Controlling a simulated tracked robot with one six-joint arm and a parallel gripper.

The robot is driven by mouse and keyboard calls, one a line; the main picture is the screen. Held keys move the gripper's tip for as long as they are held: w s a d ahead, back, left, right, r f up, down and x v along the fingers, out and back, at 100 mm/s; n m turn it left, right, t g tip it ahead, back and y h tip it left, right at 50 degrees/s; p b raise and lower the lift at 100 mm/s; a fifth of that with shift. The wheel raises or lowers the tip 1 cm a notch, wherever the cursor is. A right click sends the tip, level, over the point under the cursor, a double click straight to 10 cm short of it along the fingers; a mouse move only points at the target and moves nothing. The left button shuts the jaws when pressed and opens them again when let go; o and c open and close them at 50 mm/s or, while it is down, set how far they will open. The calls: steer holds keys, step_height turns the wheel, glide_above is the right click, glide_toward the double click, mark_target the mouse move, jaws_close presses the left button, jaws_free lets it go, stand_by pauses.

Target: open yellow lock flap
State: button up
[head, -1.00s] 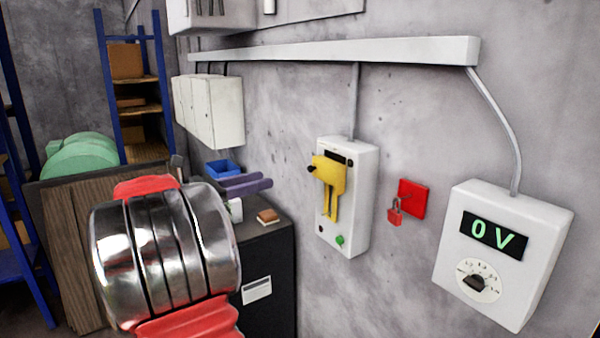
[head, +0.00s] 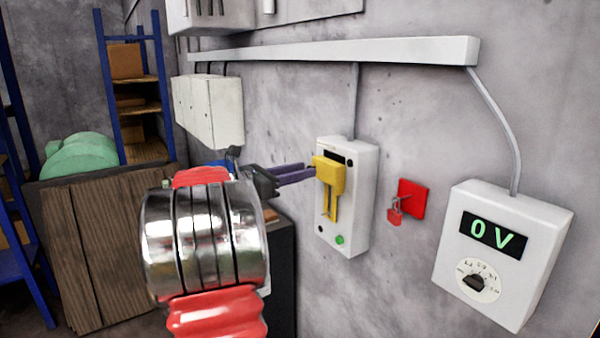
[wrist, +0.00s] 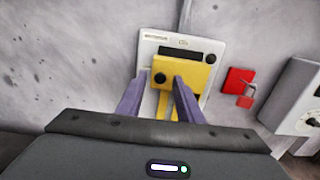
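The yellow lock flap (head: 329,175) is on the front of a white wall box (head: 356,200), with a yellow strip hanging below it. In the wrist view the flap (wrist: 196,72) shows a dark round knob at its left. My gripper (head: 312,169) has its purple fingertips close to the flap's left side in the head view. In the wrist view my gripper (wrist: 161,80) is open, with the left finger left of the flap and the right finger in front of it. The knob appears between the fingertips. I cannot tell whether they touch the flap.
A red plate with a red padlock (head: 394,213) is on the wall right of the box. A white unit reading 0 V (head: 505,250) is further right. A dark cabinet (head: 280,275) stands below left.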

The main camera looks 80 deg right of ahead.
steer(key=shift+s+d, duration=0.15)
steer(key=shift+c, duration=0.4)
jaws_close()
stand_by(0.5)
